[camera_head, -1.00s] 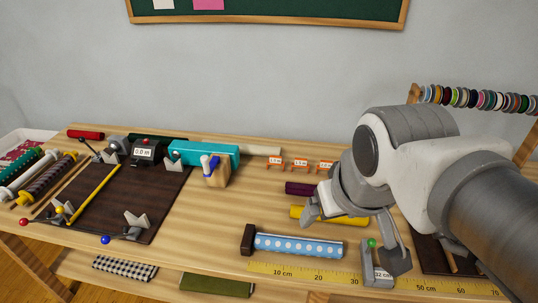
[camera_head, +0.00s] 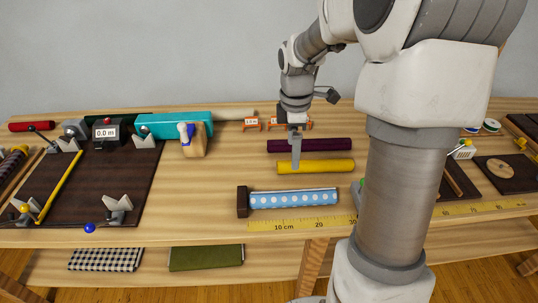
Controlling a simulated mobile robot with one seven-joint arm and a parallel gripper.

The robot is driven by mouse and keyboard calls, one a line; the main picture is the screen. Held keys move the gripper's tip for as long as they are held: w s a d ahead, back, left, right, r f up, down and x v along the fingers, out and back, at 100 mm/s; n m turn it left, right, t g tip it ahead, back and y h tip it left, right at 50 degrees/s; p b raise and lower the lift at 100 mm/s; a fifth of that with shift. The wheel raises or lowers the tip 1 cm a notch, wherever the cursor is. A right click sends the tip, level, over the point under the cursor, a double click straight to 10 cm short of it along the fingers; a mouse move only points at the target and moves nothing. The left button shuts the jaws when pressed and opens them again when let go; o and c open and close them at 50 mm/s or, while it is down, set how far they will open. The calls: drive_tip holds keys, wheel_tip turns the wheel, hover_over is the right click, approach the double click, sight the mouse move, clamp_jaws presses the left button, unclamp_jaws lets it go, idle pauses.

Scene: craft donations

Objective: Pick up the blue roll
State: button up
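The blue roll (camera_head: 295,199) with white dots lies flat near the front of the table, its left end against a dark brown block (camera_head: 242,202). My gripper (camera_head: 296,158) points down behind the blue roll, apart from it. It overlaps the purple roll (camera_head: 310,145) and the yellow roll (camera_head: 315,166) in the picture; whether it touches either is unclear. Only one finger shows plainly, so its opening cannot be judged. No roll is seen lifted.
A yellow measuring tape (camera_head: 285,223) runs along the front edge. My arm hides the table to the right of the blue roll.

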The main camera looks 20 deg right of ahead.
drive_tip(key=b, duration=0.2)
approach(293, 192)
drive_tip(key=f, duration=0.5)
drive_tip(key=shift+w+a+f, duration=0.1)
drive_tip(key=shift+w+a, duration=0.15)
drive_tip(key=shift+s+d+f+b, duration=0.1)
drive_tip(key=shift+f+b, duration=0.1)
drive_tip(key=shift+f, duration=0.7)
drive_tip(key=shift+s+f+b, duration=0.15)
drive_tip(key=shift+f+b, duration=0.05)
drive_tip(key=shift+f, duration=0.65)
drive_tip(key=shift+s+d+f+b, duration=0.1)
drive_tip(key=shift+f+b, duration=0.1)
drive_tip(key=shift+f, duration=0.7)
clamp_jaws()
drive_tip(key=shift+r, duration=0.1)
